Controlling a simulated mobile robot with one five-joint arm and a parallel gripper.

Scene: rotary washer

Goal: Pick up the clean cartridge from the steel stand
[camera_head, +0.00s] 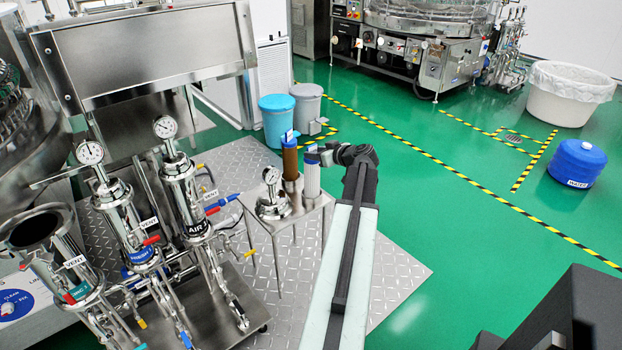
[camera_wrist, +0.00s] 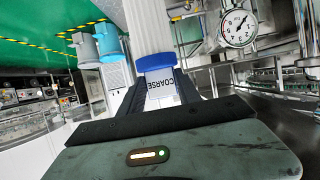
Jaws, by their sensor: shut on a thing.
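The clean cartridge (camera_head: 312,180) is white and upright at the right side of the steel stand (camera_head: 299,214). In the wrist view the white cartridge (camera_wrist: 149,25) has a ribbed body, a blue end cap and a label reading COARSE. My gripper (camera_head: 319,156) is at its top end, coming from the right. In the wrist view my gripper (camera_wrist: 157,88) has its fingers on both sides of the capped, labelled end, shut on it. I cannot tell whether its lower end touches the stand. A brown cartridge (camera_head: 289,162) stands upright just left of it.
A steel lid with a gauge (camera_head: 272,203) sits on the stand's left part. Steel filter housings (camera_head: 125,220) with gauges and valves stand at left. Blue (camera_head: 277,122) and grey (camera_head: 307,105) bins are behind the stand. The green floor at right is open up to a blue drum (camera_head: 577,163).

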